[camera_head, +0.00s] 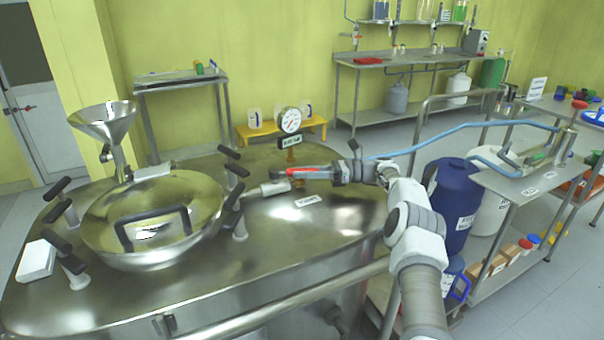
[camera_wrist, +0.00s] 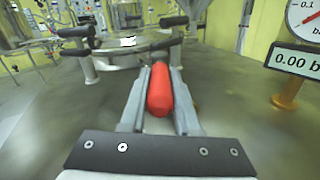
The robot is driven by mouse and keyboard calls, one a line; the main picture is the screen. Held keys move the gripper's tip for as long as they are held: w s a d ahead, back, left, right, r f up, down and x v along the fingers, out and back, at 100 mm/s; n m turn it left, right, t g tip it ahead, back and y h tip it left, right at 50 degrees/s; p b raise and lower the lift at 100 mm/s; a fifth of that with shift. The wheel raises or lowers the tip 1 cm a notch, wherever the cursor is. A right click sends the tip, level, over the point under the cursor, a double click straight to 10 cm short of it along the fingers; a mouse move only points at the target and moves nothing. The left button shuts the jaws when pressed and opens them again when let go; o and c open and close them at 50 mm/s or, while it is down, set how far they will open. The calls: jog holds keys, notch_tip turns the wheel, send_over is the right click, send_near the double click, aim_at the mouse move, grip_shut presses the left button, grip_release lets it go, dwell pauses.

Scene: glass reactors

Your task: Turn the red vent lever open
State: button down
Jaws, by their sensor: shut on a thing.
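The red vent lever (camera_head: 309,173) sits on top of the steel reactor, below the pressure gauge (camera_head: 290,121). In the wrist view the red lever (camera_wrist: 160,90) lies lengthwise between the two grey fingers of my gripper (camera_wrist: 160,82). My gripper (camera_head: 335,173) reaches in from the right in the head view and is shut on the lever. The gauge's display in the wrist view (camera_wrist: 293,61) reads 0.00, with its unit cut off. The lever's pivot is hard to make out behind the fingers.
A domed manhole lid (camera_head: 155,195) with several black-handled clamps stands left of the lever. A steel funnel (camera_head: 103,118) is at the far left. A blue drum (camera_head: 455,205) and a steel cart (camera_head: 520,185) with a blue hose stand to the right.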

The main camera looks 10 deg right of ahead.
aim_at(305, 169)
jog(key=shift+f, duration=0.1)
jog(key=c, duration=0.6)
grip_release()
notch_tip(305, 169, up, 5)
jog(key=shift+d+p, duration=0.15)
jog(key=shift+p, duration=0.7)
jog(key=s+d+r, duration=0.2)
jog(key=d, duration=0.1)
jog(key=s+d+r+p, duration=0.1)
jog(key=s+d+r, duration=0.1)
jog(key=d, duration=0.1)
jog(key=s+d+r+p, duration=0.1)
jog(key=s+d+r, duration=0.1)
jog(key=d, duration=0.1)
jog(key=shift+s+d, duration=0.15)
jog(key=shift+d, duration=0.15)
jog(key=shift+c, duration=0.3)
